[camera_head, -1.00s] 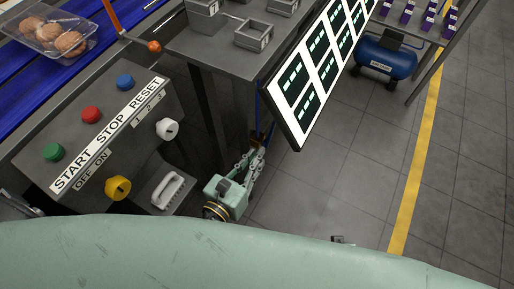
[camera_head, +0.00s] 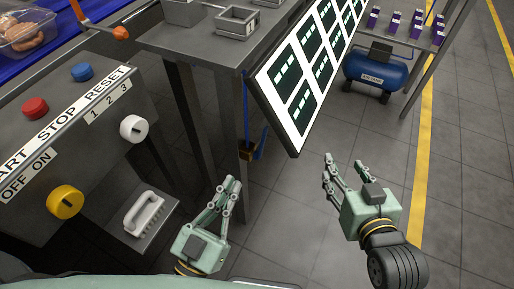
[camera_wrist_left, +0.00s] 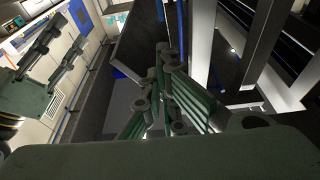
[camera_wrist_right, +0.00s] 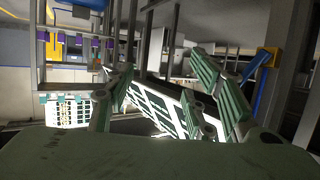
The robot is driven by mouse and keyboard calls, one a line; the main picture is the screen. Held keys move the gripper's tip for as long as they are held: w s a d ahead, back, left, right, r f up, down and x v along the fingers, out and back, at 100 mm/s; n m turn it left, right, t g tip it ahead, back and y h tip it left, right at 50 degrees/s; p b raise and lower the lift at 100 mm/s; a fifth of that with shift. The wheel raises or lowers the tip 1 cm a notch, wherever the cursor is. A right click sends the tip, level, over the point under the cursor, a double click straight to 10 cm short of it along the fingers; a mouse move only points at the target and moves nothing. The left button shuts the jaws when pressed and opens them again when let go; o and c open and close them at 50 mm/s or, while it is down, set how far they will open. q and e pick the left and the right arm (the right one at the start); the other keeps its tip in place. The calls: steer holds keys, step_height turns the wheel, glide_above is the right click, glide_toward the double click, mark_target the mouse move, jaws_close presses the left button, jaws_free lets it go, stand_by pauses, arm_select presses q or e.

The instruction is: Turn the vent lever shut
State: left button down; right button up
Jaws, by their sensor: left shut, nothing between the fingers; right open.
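A blue lever (camera_head: 262,142) sits on a brass-coloured valve block (camera_head: 247,151) on a thin blue pipe beside the table leg. The right wrist view also shows the blue lever (camera_wrist_right: 262,94) and the valve block (camera_wrist_right: 271,57) at the right. My left gripper (camera_head: 231,183) is shut and empty, below and nearer than the valve, apart from it. Its fingers are together in the left wrist view (camera_wrist_left: 162,58). My right gripper (camera_head: 343,163) is open and empty, well right of the valve, over the floor.
The grey table's leg (camera_head: 228,120) and the tilted screen panel (camera_head: 292,85) flank the valve. A blue air tank (camera_head: 375,68) stands behind. Open floor lies at right.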

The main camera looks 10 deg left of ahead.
mark_target(261, 143)
arm_select(q)
steer(key=w+f+b+x, duration=0.1)
steer(key=f+b+x, duration=0.1)
steer(key=x, duration=1)
steer(key=shift+w+b, duration=0.3)
steer(key=shift+b, duration=0.15)
arm_select(e)
step_height(261, 143, up, 15)
steer(key=a+t+y, duration=0.2)
steer(key=t, duration=0.6)
steer(key=shift+w+f+y, duration=0.15)
steer(key=shift+w+y, duration=0.1)
steer(key=shift+y, duration=0.15)
arm_select(q)
steer(key=shift+f, duration=0.1)
arm_select(e)
steer(key=shift+w+f, duration=0.1)
steer(key=shift+f, duration=0.05)
